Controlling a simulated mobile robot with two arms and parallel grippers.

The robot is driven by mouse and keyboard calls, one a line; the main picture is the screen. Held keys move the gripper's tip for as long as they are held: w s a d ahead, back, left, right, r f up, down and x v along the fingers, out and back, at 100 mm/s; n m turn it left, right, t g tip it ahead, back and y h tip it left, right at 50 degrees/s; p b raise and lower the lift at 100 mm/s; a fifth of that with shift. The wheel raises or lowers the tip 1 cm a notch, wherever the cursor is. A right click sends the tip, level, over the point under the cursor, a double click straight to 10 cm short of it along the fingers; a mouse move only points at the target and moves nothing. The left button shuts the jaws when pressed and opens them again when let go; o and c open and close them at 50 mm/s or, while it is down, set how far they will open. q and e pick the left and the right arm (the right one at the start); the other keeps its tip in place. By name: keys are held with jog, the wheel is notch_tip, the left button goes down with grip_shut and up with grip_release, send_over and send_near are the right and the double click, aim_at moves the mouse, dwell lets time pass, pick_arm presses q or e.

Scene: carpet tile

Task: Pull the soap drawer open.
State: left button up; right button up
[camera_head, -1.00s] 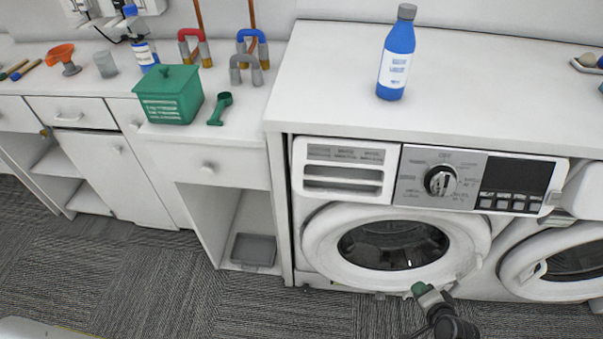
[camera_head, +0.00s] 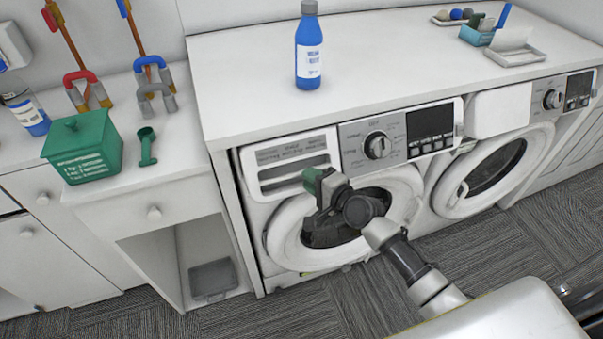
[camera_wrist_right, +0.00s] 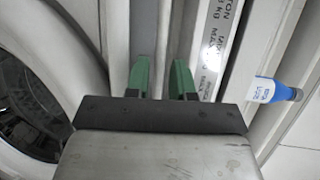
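The soap drawer (camera_head: 292,150) is the white panel with a printed label and dark slots at the upper left of the left washing machine (camera_head: 378,145). It looks shut, roughly flush with the machine's front. My right gripper (camera_head: 316,179) is at the drawer's lower right edge, in front of the round door. In the right wrist view, its two green fingers (camera_wrist_right: 161,72) are apart, facing the drawer's slots and pale bar (camera_wrist_right: 161,30). The labelled strip (camera_wrist_right: 212,50) lies right of them. I cannot tell whether the fingers touch the bar. My left gripper is out of view.
A blue bottle (camera_head: 309,50) stands on the white top above the machine. A second washer (camera_head: 490,170) is to the right. A green box (camera_head: 84,148) and green scoop (camera_head: 147,147) lie on the left counter. The carpet in front is clear.

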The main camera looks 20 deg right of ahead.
jog(key=shift+x, duration=1.7)
grip_shut()
